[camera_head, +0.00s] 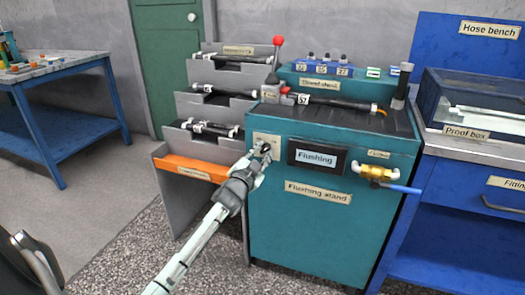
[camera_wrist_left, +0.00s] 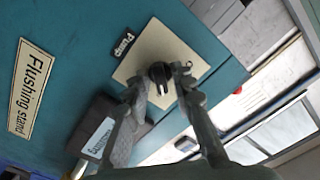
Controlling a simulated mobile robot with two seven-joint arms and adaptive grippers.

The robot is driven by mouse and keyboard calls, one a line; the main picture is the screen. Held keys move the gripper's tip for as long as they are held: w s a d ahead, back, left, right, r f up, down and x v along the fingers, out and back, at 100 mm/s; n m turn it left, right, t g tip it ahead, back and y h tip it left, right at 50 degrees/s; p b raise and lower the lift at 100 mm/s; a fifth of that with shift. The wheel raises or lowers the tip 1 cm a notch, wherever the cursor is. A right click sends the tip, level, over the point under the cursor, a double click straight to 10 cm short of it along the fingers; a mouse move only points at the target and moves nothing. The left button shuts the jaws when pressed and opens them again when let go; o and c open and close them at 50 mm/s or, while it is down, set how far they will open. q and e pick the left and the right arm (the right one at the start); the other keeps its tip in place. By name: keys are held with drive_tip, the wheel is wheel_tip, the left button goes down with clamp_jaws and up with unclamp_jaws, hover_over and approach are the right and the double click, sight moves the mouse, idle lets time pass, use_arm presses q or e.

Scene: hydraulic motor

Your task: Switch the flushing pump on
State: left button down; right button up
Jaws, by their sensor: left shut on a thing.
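The flushing stand (camera_head: 315,235) is a teal cabinet with a black "Flushing" panel (camera_head: 316,158) on its front. Left of that panel is a cream switch plate (camera_head: 259,139), which the left wrist view shows beside a "Pump" label (camera_wrist_left: 124,44). A black rotary knob (camera_wrist_left: 159,72) sits in the plate's middle. My left gripper (camera_head: 263,155) reaches the plate from below, its fingers on either side of the knob and shut on it. In the head view the fingers largely hide the knob. My right gripper is not in view.
A brass valve with a blue handle (camera_head: 398,187) sticks out from the stand's front right. A hose (camera_head: 335,102) lies on top of the stand. A grey rack with hoses and an orange shelf (camera_head: 190,168) stands left. The blue hose bench (camera_head: 460,205) stands right.

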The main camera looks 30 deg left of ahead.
use_arm(q)
drive_tip(key=shift+m, duration=0.6)
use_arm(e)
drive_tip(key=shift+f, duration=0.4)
use_arm(q)
drive_tip(key=c, duration=1.6)
unclamp_jaws()
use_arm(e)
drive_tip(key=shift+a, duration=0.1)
use_arm(q)
drive_tip(key=shift+s, duration=0.2)
drive_tip(key=v, duration=1.1)
drive_tip(key=shift+s, duration=0.25)
